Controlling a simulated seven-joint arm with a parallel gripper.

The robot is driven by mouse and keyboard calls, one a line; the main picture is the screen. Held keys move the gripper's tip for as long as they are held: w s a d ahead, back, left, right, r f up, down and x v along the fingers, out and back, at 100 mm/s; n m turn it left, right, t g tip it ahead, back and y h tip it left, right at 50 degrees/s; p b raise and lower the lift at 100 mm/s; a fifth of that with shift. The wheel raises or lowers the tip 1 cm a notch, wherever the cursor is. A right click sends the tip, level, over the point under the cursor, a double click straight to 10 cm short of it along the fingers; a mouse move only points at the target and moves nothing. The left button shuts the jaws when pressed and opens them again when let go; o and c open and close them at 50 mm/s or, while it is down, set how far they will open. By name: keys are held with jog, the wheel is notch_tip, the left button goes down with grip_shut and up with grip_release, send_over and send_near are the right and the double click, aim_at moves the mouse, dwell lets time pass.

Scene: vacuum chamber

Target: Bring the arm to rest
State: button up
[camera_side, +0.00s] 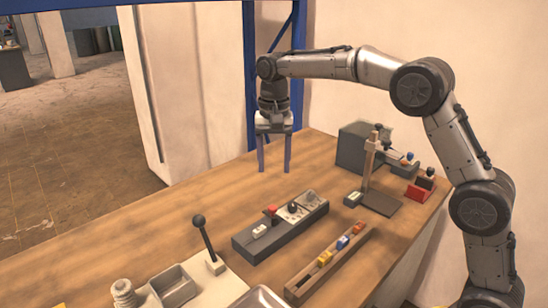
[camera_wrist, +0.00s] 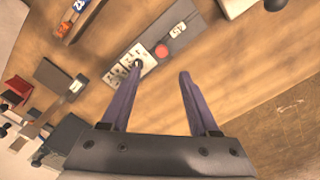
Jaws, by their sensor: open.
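My gripper (camera_side: 274,168) hangs pointing down above the back part of the wooden table (camera_side: 190,210) in the side view. Its two purple fingers are apart with nothing between them. In the wrist view my gripper (camera_wrist: 161,70) also shows open and empty, with bare wood between the fingers. The fingertips are behind the grey control panel (camera_side: 282,224) in the side view. In the wrist view one finger overlaps part of that panel (camera_wrist: 175,22); I cannot tell the exact height above the table.
A wooden rack (camera_side: 328,262) with coloured blocks lies in front of the panel. A stand with a dark base (camera_side: 382,203) and a dark box (camera_side: 356,147) are at the right back. A black-knobbed lever (camera_side: 205,240) stands at left front. Bare table surrounds the gripper.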

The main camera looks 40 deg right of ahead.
jog(key=shift+r, duration=0.65)
jog(key=s+d+r+n+t, duration=0.1)
jog(key=s+r+t, duration=0.2)
jog(key=s+r, duration=1.05)
jog(key=s+f+n+t, duration=0.1)
jog(key=s+f+n, duration=0.3)
jog(key=s+f, duration=0.3)
jog(key=s+f+n+t, duration=0.1)
jog(key=s+f+n, duration=0.3)
jog(key=s+f, duration=0.3)
jog(key=shift+s+d+f+t, duration=0.3)
jog(key=shift+s+d+f, duration=0.1)
jog(key=shift+s, duration=2.15)
